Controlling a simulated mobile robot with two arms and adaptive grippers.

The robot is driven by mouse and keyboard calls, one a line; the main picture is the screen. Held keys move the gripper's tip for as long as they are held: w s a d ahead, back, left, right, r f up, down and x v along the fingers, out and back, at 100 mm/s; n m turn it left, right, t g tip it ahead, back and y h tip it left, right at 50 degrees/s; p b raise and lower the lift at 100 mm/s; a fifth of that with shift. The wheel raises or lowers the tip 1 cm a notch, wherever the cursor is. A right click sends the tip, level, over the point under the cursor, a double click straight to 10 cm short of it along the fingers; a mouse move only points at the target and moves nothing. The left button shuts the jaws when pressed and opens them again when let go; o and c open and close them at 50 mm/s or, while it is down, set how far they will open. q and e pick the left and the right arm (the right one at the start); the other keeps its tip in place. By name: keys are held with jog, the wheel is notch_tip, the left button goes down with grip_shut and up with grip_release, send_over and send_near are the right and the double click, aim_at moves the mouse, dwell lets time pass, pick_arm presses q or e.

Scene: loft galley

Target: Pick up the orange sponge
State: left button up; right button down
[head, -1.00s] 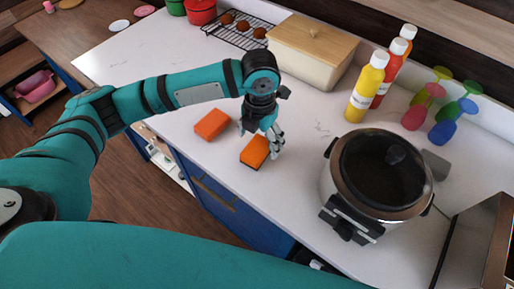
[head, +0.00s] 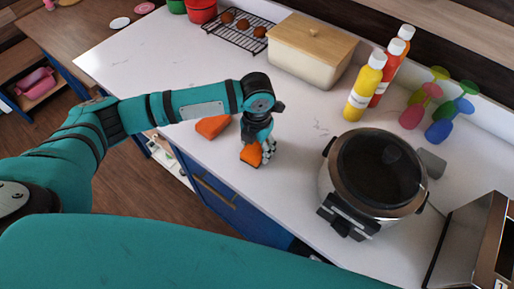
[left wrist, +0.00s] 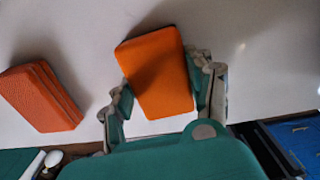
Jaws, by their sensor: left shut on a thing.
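An orange sponge (head: 251,154) with a dark side is between the fingers of my left gripper (head: 258,150), near the counter's front edge. In the left wrist view the sponge (left wrist: 158,72) sits tilted between the two fingers (left wrist: 165,95), which are shut on it. I cannot tell for sure whether it is clear of the counter. A second orange sponge (head: 212,126) lies on the counter to the left, partly behind my left arm; it also shows in the left wrist view (left wrist: 40,97). My right gripper is not in view.
A slow cooker (head: 372,180) stands to the right on the white counter (head: 300,140). Sauce bottles (head: 365,86), coloured goblets (head: 440,131), a bread box (head: 311,50) and a cooling rack (head: 237,31) stand behind. The counter between gripper and bread box is clear.

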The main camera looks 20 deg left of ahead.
aim_at(258, 148)
pick_arm(q)
jog(key=shift+c, duration=1.1)
jog(key=shift+r, duration=0.15)
jog(key=shift+r+b, duration=0.45)
jog(key=shift+r, duration=0.2)
jog(key=shift+s+d+r+b, duration=0.15)
jog(key=shift+r+b, duration=0.1)
jog(key=shift+r, duration=0.25)
jog(key=shift+s+d+r+b, duration=0.1)
jog(key=shift+r+b, duration=0.1)
jog(key=shift+r, duration=0.25)
jog(key=s+d+b, duration=0.1)
jog(key=s+d, duration=0.1)
jog(key=s, duration=0.2)
jog(key=s+d+r+b, duration=0.1)
jog(key=s+d, duration=0.2)
jog(key=s, duration=0.1)
jog(key=s+d+b, duration=0.1)
jog(key=s+d, duration=0.2)
jog(key=s, duration=0.2)
jog(key=shift+d+r, duration=0.2)
jog(key=shift+r, duration=0.1)
